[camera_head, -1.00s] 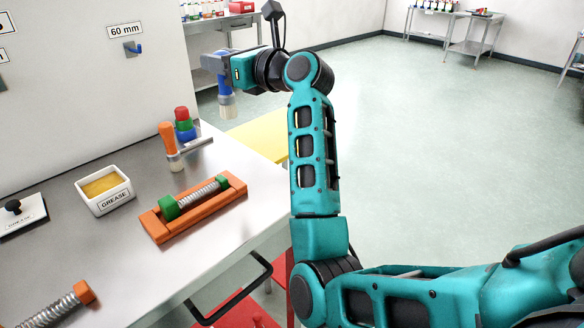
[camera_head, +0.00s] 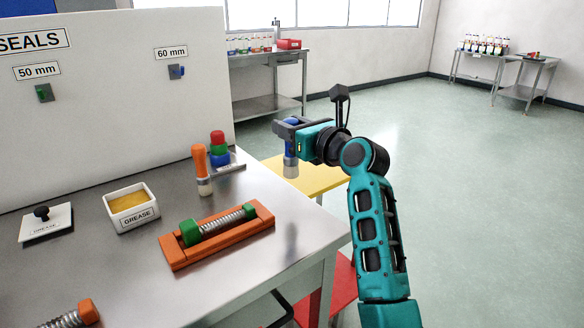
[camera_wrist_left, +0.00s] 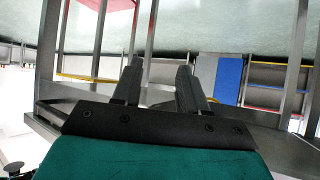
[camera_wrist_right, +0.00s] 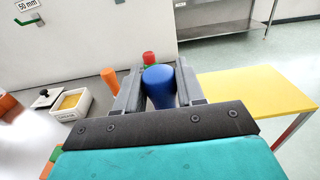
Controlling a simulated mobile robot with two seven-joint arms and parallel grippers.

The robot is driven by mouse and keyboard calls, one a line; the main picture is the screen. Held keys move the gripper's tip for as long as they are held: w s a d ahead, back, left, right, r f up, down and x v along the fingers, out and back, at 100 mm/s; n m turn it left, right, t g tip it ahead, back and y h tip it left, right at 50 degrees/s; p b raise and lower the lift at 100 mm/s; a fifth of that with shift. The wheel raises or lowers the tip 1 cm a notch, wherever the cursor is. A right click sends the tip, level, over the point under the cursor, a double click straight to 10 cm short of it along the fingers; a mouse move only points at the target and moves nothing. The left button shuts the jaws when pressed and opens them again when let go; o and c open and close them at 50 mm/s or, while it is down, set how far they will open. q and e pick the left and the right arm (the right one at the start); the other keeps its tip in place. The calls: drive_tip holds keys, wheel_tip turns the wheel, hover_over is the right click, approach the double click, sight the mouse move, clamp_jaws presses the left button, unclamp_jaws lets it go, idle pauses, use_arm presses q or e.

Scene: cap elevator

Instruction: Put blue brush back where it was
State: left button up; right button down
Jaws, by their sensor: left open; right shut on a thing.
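The blue brush (camera_head: 291,160) hangs roughly upright, pale bristles down, in my right gripper (camera_head: 288,130), off the right end of the bench in the head view. In the right wrist view its blue handle (camera_wrist_right: 160,86) sits between the fingers. To its left on the bench is a metal brush holder (camera_head: 228,168) with an orange-handled brush (camera_head: 201,165) upright at its near side. Red, green and blue rounded pieces (camera_head: 218,148) show behind it. My left gripper (camera_wrist_left: 157,85) is open and empty in the left wrist view; it is not in the head view.
The bench (camera_head: 130,280) carries a grease box (camera_head: 133,210), an orange tray (camera_head: 217,245) with a spring, and a white plate with a black knob (camera_head: 45,220). A white panel (camera_head: 110,90) stands behind. A yellow surface (camera_head: 310,178) lies beyond the bench's right end.

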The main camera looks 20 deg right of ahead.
sight(295, 163)
wheel_tip(295, 163, down, 2)
drive_tip(key=shift+f, duration=0.65)
drive_tip(key=shift+f+b, duration=0.3)
drive_tip(key=shift+b, duration=0.05)
wheel_tip(295, 163, down, 4)
drive_tip(key=shift+r+b, duration=0.2)
drive_tip(key=shift+b, duration=0.4)
use_arm(q)
drive_tip(key=shift+w+d+h, duration=0.3)
drive_tip(key=shift+w+d, duration=0.2)
drive_tip(key=shift+d, duration=0.1)
use_arm(e)
drive_tip(key=c, duration=1.1)
unclamp_jaws()
drive_tip(key=shift+f, duration=0.1)
drive_tip(key=o, duration=0.4)
use_arm(q)
drive_tip(key=shift+f, duration=0.2)
